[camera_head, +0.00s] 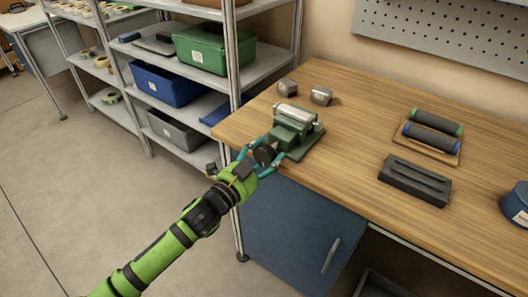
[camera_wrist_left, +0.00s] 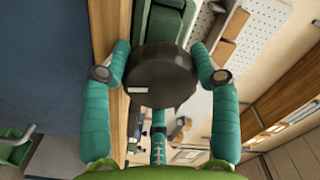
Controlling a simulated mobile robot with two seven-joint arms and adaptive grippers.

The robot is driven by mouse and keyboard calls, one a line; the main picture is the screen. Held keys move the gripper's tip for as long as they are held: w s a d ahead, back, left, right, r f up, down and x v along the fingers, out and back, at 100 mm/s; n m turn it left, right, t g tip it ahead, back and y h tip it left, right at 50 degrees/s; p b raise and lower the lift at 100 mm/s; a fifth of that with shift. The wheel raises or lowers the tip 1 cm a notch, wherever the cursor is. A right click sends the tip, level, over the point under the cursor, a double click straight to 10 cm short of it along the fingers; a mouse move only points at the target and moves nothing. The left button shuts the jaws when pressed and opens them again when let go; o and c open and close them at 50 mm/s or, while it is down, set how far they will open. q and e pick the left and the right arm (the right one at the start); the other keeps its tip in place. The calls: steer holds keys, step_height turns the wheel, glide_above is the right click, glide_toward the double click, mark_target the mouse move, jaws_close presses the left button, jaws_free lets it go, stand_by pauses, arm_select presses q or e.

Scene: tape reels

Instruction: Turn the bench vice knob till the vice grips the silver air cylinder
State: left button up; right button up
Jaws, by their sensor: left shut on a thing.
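The green bench vice (camera_head: 291,130) stands at the left front corner of the wooden bench. The silver air cylinder (camera_head: 296,114) lies across the top of the vice, at its jaws. Whether the jaws touch it cannot be told. The round black vice knob (camera_head: 265,155) faces the front left. My left gripper (camera_head: 262,157) is shut on the knob, with a teal finger on either side. The knob (camera_wrist_left: 161,75) fills the middle of the left wrist view, between the fingers, with part of the green vice body (camera_wrist_left: 165,22) behind it. My right gripper is in neither view.
Two small grey blocks (camera_head: 321,96) sit behind the vice. A rack with two dark rollers (camera_head: 432,137) and a dark slotted block (camera_head: 414,180) lie to the right. A blue round container (camera_head: 516,205) is at the right edge. Shelves with bins (camera_head: 168,84) stand left.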

arm_select(q)
steer(key=shift+d+r+m, duration=0.15)
steer(key=shift+r+m, duration=0.35)
steer(key=shift+m, duration=0.7)
steer(key=shift+p, duration=0.3)
steer(key=o, duration=1.2)
steer(key=shift+d, duration=0.1)
steer(key=shift+c, duration=0.2)
steer(key=shift+s+f, duration=0.1)
steer(key=shift+f, duration=0.1)
steer(key=shift+f, duration=0.15)
steer(key=shift+s+a, duration=0.3)
steer(key=shift+a, duration=0.05)
steer(key=v, duration=1.1)
